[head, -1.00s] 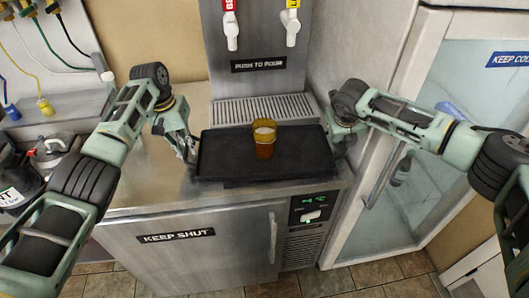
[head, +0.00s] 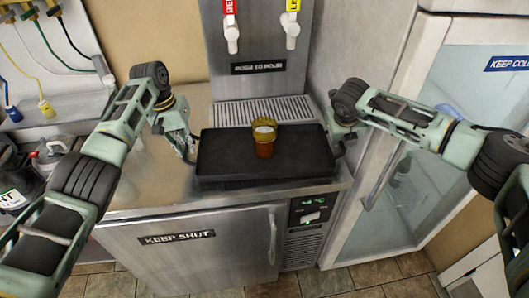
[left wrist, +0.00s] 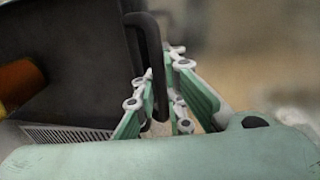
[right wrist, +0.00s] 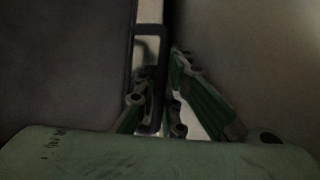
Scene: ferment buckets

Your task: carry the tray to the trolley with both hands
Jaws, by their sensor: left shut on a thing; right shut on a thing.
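The black tray (head: 225,160) is at the steel counter's front, below the beer taps. My left gripper (head: 190,152) is shut on the tray's left handle; in the left wrist view the fingers (left wrist: 158,105) close around the dark handle bar (left wrist: 152,60). My right gripper (head: 338,148) is at the tray's right end; in the right wrist view its fingers (right wrist: 155,110) are shut on the handle (right wrist: 136,55). That view is dark. I see no trolley.
A tap tower (head: 260,50) with a drip grate (head: 262,111) stands behind the tray. A glass-door fridge (head: 440,130) is close on the right. Dark buckets (head: 20,175) stand at the far left. Tiled floor (head: 370,278) shows in front of the counter.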

